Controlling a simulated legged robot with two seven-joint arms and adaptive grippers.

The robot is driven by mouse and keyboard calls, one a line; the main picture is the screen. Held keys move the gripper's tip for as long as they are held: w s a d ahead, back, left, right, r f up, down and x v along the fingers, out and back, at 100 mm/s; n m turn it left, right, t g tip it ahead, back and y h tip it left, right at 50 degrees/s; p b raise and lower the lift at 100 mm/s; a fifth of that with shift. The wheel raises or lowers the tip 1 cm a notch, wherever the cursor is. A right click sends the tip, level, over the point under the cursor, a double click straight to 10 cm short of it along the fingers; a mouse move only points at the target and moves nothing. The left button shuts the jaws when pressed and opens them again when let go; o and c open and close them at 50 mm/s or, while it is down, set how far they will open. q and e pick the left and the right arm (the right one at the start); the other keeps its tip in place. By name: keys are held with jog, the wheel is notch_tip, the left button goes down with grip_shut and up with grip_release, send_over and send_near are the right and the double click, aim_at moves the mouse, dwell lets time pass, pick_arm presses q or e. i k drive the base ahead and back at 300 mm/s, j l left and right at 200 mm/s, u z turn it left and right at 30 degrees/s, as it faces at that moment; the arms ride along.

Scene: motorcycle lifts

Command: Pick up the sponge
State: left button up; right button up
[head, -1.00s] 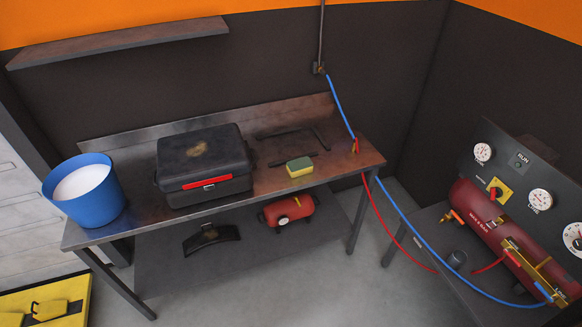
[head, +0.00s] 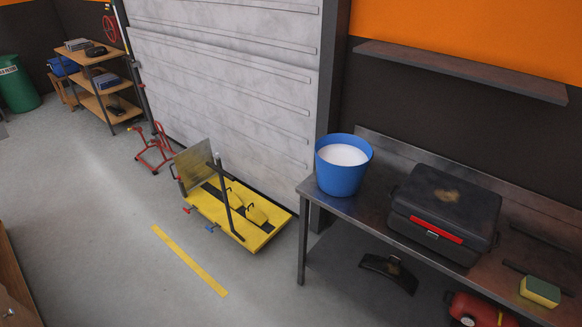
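The sponge (head: 540,291) is yellow with a green top. It lies on the metal workbench (head: 375,213) at the lower right of the head view, to the right of the black toolbox. Nothing touches it from above. Neither of my grippers shows in the head view.
A blue bucket (head: 341,168) with white contents stands at the bench's left end. A black toolbox (head: 445,212) with a red handle stands between bucket and sponge. A yellow lift (head: 240,212) stands on the floor to the left. The grey floor (head: 110,240) is largely clear.

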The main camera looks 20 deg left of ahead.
aim_at(534, 289)
jog(key=z, duration=1.05)
